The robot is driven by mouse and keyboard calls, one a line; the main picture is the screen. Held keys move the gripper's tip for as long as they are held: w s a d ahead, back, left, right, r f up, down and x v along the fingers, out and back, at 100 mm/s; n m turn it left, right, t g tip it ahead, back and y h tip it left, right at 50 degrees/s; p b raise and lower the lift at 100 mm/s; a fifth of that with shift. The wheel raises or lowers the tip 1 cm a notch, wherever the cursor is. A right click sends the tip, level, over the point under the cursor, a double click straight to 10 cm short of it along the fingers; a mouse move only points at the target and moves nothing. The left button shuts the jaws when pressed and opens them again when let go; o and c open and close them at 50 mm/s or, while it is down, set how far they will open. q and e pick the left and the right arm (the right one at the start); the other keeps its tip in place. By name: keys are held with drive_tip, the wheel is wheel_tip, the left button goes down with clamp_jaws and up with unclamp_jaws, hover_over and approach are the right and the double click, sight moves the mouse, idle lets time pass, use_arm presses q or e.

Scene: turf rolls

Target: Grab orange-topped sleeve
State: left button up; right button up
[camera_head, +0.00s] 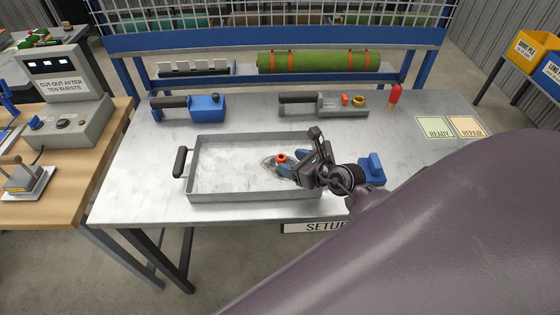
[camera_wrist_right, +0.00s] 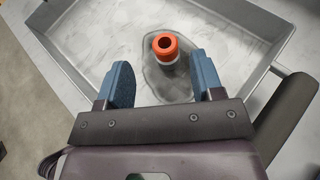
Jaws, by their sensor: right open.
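The orange-topped sleeve (camera_head: 281,158) stands in a metal tray (camera_head: 205,196) on the table. In the right wrist view the sleeve (camera_wrist_right: 165,47) has an orange ring top with a dark hole and a pale lower body, inside a dark wet-looking patch. My right gripper (camera_head: 285,168) is at the tray's right side, close to the sleeve. In the wrist view its blue fingers (camera_wrist_right: 163,78) are spread wide, with the sleeve just ahead of and between their tips, not visibly touched. My left gripper is not in view.
The tray has raised walls and a black left handle (camera_head: 180,162). Behind it lie a blue tool (camera_head: 207,107), a grey tool (camera_head: 335,106) and a red-topped item (camera_head: 395,95). A blue block (camera_head: 371,169) is right of my gripper. Ready and repair cards (camera_head: 450,127) lie at right.

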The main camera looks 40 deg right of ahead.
sight(283, 157)
drive_tip(key=shift+d+x, duration=0.15)
drive_tip(key=shift+x, duration=1.7)
drive_tip(key=shift+d+x, duration=0.1)
drive_tip(key=shift+x, duration=1.75)
drive_tip(key=c, duration=1)
